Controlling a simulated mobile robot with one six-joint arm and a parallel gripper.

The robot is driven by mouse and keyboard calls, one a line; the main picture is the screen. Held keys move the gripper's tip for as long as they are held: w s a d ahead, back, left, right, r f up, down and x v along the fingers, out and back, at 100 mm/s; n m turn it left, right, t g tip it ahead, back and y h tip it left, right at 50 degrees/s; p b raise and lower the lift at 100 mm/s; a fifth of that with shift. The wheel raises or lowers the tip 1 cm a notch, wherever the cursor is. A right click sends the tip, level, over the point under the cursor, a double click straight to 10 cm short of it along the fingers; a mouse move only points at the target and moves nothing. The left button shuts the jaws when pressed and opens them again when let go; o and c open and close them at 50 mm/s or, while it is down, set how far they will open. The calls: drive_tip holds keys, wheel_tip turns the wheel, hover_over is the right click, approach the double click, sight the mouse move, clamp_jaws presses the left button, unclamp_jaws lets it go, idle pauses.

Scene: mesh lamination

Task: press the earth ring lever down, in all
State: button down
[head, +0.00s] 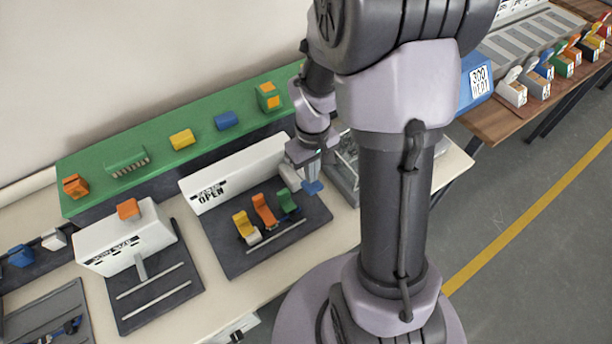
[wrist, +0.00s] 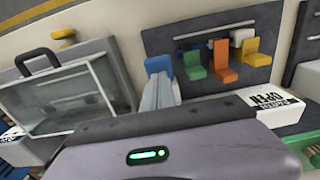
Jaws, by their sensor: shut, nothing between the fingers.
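A white box (head: 235,172) marked OPEN stands on a dark plate (head: 228,262) with a row of coloured levers. In the head view these are a yellow lever (head: 246,227), an orange lever (head: 264,211), a green lever (head: 288,204) and a blue lever (head: 313,187). No readable label shows which is the earth ring lever. My gripper (wrist: 160,88) is shut and empty, its fingertips at the blue lever, which they partly hide in the wrist view (wrist: 158,64). I cannot tell whether they touch. The green, orange and yellow levers stand clear of my gripper.
A second white box (head: 125,240) with an orange block on top stands to the left. A green shelf (head: 150,150) with several coloured blocks runs behind. A clear-lidded case (wrist: 75,95) with a handle is close beside my gripper. My own arm hides part of the table.

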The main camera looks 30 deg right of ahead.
sight(311, 186)
drive_tip(key=shift+f+b, duration=2.6)
drive_tip(key=shift+f, duration=0.5)
wheel_tip(311, 186, up, 10)
drive_tip(key=p, duration=0.9)
drive_tip(key=shift+r, duration=0.25)
drive_tip(key=shift+f, duration=0.1)
drive_tip(key=s+a+r+m+t+y+b, duration=0.2)
drive_tip(key=s+a+r+m+t+b, duration=0.2)
drive_tip(key=s+a+r+b, duration=0.3)
drive_tip(key=s+a+r+t, duration=0.1)
drive_tip(key=s+a+r, duration=0.3)
drive_tip(key=a+r, duration=0.3)
drive_tip(key=shift+s+a+m+t, duration=0.2)
drive_tip(key=shift+a+m+t, duration=0.1)
drive_tip(key=shift+m+t, duration=0.1)
